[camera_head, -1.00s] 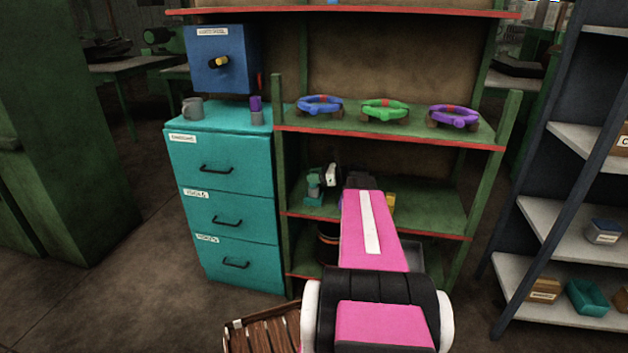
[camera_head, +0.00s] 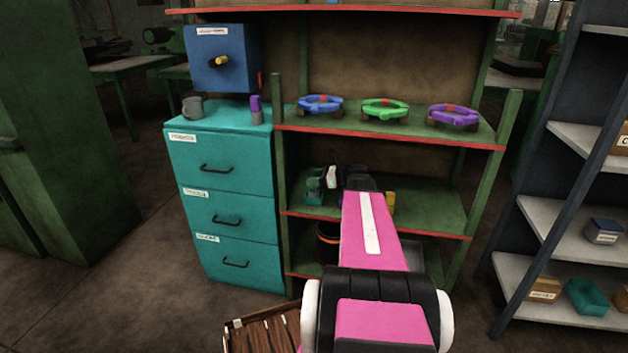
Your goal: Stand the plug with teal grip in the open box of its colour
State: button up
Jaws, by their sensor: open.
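The plug with teal grip (camera_head: 314,186) stands on the left part of the middle green shelf, small in view. My gripper (camera_head: 326,180) is open just right of the plug, very close to it. I cannot tell whether the fingers touch it or are around it. My pink arm hides part of the shelf. An open teal box (camera_head: 586,297) sits on a low shelf of the grey rack at the right, far from my gripper.
A brown box (camera_head: 544,289) stands left of the teal box; a blue-topped box (camera_head: 604,231) is one shelf higher. A yellow object (camera_head: 390,202) stands right of my arm. Valve wheels (camera_head: 385,109) line the board above. A wooden crate (camera_head: 262,330) lies on the floor.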

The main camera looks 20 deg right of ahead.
jog(key=v, duration=1.1)
jog(key=shift+s+d, duration=0.25)
jog(key=shift+d, duration=0.1)
